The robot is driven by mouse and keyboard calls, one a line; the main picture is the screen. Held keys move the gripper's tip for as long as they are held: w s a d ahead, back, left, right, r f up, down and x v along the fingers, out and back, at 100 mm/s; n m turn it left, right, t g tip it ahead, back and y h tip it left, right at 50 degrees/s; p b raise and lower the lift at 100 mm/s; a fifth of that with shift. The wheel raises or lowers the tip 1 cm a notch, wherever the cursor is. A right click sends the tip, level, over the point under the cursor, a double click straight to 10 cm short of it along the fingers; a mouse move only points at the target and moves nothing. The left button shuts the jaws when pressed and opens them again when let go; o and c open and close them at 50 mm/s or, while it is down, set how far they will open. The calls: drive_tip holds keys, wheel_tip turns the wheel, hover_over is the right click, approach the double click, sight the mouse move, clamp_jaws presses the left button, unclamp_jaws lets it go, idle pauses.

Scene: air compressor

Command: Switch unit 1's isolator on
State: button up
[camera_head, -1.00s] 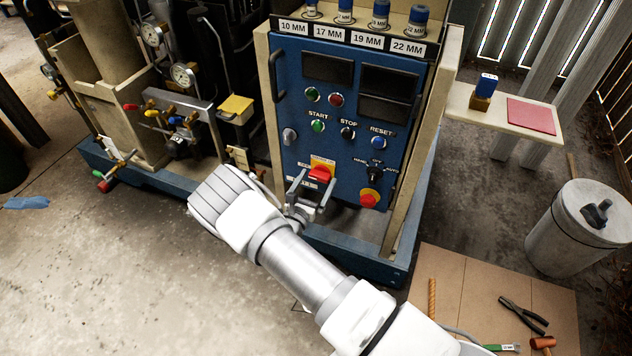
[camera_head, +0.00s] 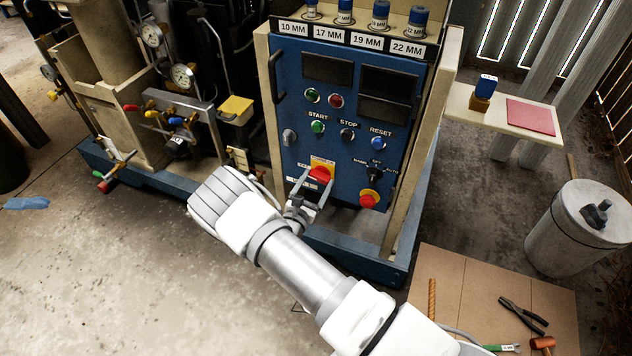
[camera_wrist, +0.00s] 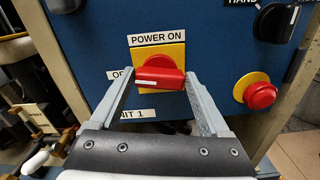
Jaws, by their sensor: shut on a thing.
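Unit 1's isolator is a red rotary handle (camera_wrist: 160,78) on a yellow plate (camera_wrist: 172,52), low on the blue panel, with a "POWER ON" label above and a "UNIT 1" label below. The handle lies nearly level in the wrist view, slightly tilted. It also shows in the head view (camera_head: 320,174). My gripper (camera_wrist: 160,82) has one finger at each end of the handle and is shut on it. The label left of the plate is partly hidden by the left finger.
A red emergency button (camera_wrist: 260,95) on a yellow base sits right of the isolator. A black selector knob (camera_head: 375,174) is above that button. START, STOP and RESET buttons (camera_head: 347,134) are higher on the panel. A wooden post stands close at the panel's right.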

drive_tip(key=m, duration=0.4)
drive_tip(key=shift+d, duration=0.1)
drive_tip(key=m, duration=0.4)
drive_tip(key=shift+f, duration=0.15)
drive_tip(key=m, duration=0.3)
drive_tip(key=shift+s+d+m+p, duration=0.1)
drive_tip(key=shift+m+p, duration=0.25)
drive_tip(key=shift+m, duration=0.05)
drive_tip(key=shift+f+m, duration=0.15)
drive_tip(key=shift+m, duration=1.75)
drive_tip(key=o, duration=1.2)
